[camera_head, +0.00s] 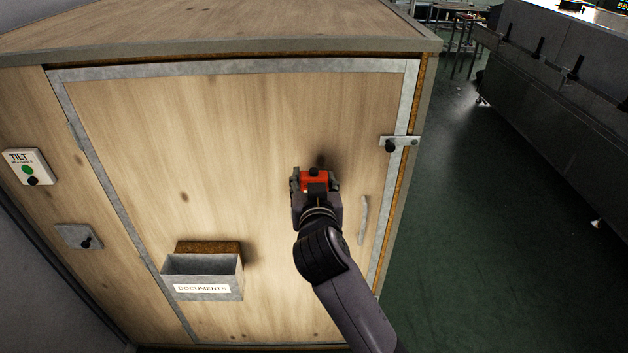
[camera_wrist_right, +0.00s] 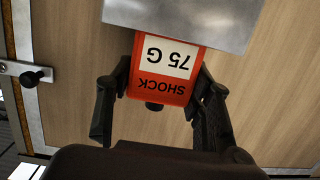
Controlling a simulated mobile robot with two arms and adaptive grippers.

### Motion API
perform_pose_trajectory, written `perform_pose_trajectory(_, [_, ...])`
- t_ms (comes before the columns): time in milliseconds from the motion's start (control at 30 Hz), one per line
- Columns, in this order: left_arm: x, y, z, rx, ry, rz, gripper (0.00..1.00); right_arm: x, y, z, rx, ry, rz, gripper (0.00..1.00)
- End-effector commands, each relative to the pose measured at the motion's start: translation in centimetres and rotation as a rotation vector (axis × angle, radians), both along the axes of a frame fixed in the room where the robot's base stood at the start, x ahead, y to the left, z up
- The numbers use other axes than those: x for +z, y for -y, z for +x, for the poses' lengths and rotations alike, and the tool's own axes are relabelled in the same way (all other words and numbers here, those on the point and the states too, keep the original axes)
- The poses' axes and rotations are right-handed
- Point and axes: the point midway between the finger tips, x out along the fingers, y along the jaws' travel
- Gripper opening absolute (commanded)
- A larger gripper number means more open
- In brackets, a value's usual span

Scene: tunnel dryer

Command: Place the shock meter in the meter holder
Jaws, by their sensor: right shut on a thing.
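The red shock meter (camera_head: 314,174) is between the fingers of my right gripper (camera_head: 316,186), in front of the wooden crate door. A grey metal pocket, apparently the meter holder (camera_wrist_right: 185,18), overlaps the meter's lower end in that view. I cannot tell how deep the meter sits in it. In the head view the arm and gripper hide this holder. My left gripper is not in view.
The crate door (camera_head: 240,130) carries a grey document box (camera_head: 203,272) at lower left, a handle (camera_head: 363,220) and a latch (camera_head: 398,142) at right. A TILT indicator (camera_head: 26,168) is on the left panel. Green floor (camera_head: 475,230) is free to the right.

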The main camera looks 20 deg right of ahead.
Motion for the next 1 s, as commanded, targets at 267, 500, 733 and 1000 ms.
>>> perform_pose_trajectory(267, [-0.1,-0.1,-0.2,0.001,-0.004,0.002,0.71,-0.1,0.0,0.0,0.0,-0.001,-0.001,0.64])
perform_pose_trajectory(500, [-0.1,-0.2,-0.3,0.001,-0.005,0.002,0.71,-0.1,0.0,0.0,0.0,-0.001,0.0,0.67])
perform_pose_trajectory(733, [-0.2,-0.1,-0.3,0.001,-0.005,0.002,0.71,0.2,-0.3,-0.7,0.002,0.0,0.001,0.67])
perform_pose_trajectory(1000, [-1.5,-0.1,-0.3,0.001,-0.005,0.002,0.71,1.2,-1.6,-5.9,0.002,0.0,0.007,0.67])
